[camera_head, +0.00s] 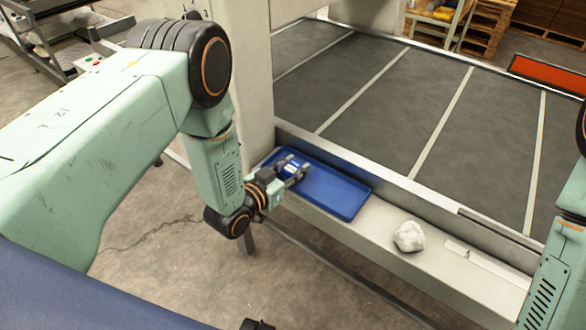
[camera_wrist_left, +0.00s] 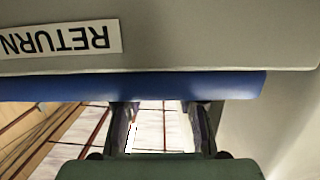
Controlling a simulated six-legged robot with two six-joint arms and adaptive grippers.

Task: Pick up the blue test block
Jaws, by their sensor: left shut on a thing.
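The blue test block (camera_head: 289,170) shows as a small blue and white patch between the fingers of my left gripper (camera_head: 294,167) in the head view. The gripper is shut on it, at the left part of the blue tray (camera_head: 335,194). Whether the block touches the tray is hard to tell. In the left wrist view the two fingers (camera_wrist_left: 159,108) stand apart, their tips reaching a blue band (camera_wrist_left: 60,87), likely the tray's edge. The block is not clearly seen there. My right gripper is out of view.
The tray lies on a pale ledge (camera_head: 375,238) beside a dark belt (camera_head: 400,100) with light stripes. A white crumpled lump (camera_head: 409,237) sits on the ledge right of the tray. A pale post (camera_head: 240,60) stands close behind my left arm. A RETURN label (camera_wrist_left: 60,40) shows upside down.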

